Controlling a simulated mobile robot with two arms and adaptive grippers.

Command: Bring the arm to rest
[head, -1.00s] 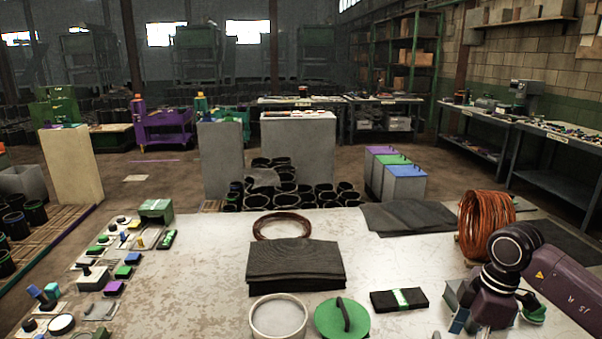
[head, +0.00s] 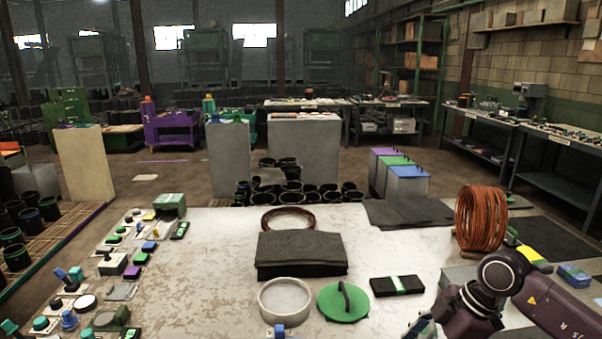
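My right arm comes in from the lower right edge, over the right end of the pale worn worktable (head: 215,270). Its gripper (head: 420,328) sits at the bottom edge of the view, partly cut off and partly behind the wrist. I cannot tell whether its fingers are open or shut, and no held thing shows. My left arm and gripper are not in view.
On the table are a black folded sheet stack (head: 300,254), a round pale dish (head: 285,299), a green lid (head: 343,302), a banded black bundle (head: 397,285) and a copper wire coil (head: 481,218). Several controls line the left edge. The table's middle left is clear.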

